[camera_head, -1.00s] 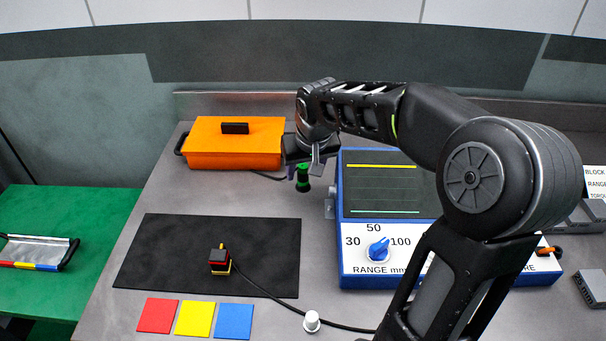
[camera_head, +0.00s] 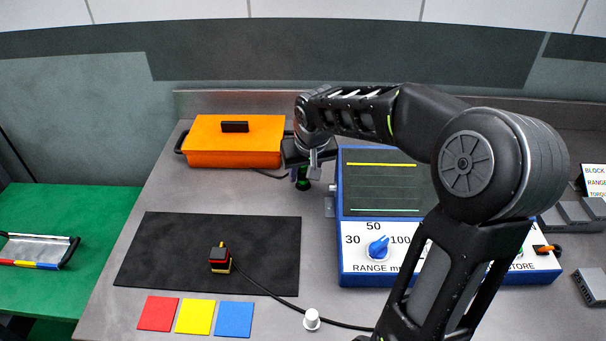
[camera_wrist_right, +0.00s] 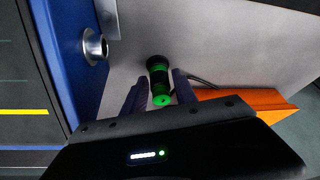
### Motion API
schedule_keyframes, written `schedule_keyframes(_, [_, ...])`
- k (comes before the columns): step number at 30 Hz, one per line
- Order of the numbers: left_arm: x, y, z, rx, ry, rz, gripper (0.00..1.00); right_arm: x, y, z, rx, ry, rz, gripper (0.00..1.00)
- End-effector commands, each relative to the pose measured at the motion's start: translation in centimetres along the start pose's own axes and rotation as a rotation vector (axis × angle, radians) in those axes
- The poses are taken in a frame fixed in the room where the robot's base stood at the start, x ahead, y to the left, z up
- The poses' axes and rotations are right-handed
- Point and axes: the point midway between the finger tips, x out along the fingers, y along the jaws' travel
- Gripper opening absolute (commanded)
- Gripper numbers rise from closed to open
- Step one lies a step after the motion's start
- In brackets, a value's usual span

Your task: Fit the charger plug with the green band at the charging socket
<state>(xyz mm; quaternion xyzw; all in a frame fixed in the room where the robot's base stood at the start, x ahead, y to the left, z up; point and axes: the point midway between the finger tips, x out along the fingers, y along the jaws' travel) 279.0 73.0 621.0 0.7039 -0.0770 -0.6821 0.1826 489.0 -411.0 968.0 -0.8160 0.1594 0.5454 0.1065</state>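The black charger plug with a green band (camera_wrist_right: 159,79) stands upright on the grey bench between the orange case and the blue unit. In the head view its green part (camera_head: 314,174) is mostly hidden behind my right gripper (camera_head: 304,180). In the right wrist view the fingers of my right gripper (camera_wrist_right: 158,84) are apart, one on each side of the plug, with narrow gaps visible. The charging socket seems to be the metal ring (camera_wrist_right: 95,47) on the blue unit's side, left of the plug in that view. My left gripper is not in view.
The blue unit (camera_head: 347,265) stands close to the right of the plug. The orange case (camera_head: 230,152) is to its left, with a dark cable (camera_wrist_right: 203,82) near it.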

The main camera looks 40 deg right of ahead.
Motion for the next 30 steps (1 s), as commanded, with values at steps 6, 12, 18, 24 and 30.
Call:
schedule_keyframes(6, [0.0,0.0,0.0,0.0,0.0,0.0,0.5,0.0,0.0,0.0,0.0,0.0,0.0,0.15])
schedule_keyframes(12, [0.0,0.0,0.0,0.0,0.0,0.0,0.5,0.0,0.0,0.0,0.0,0.0,0.0,0.0])
schedule_keyframes(18, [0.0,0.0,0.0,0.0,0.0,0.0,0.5,0.0,0.0,0.0,0.0,0.0,0.0,0.0])
schedule_keyframes(24, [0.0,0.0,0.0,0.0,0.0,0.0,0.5,0.0,0.0,0.0,0.0,0.001,0.0,0.0])
schedule_keyframes(30, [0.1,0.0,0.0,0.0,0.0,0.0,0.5,-1.2,0.0,-0.6,0.0,0.004,0.001,0.0])
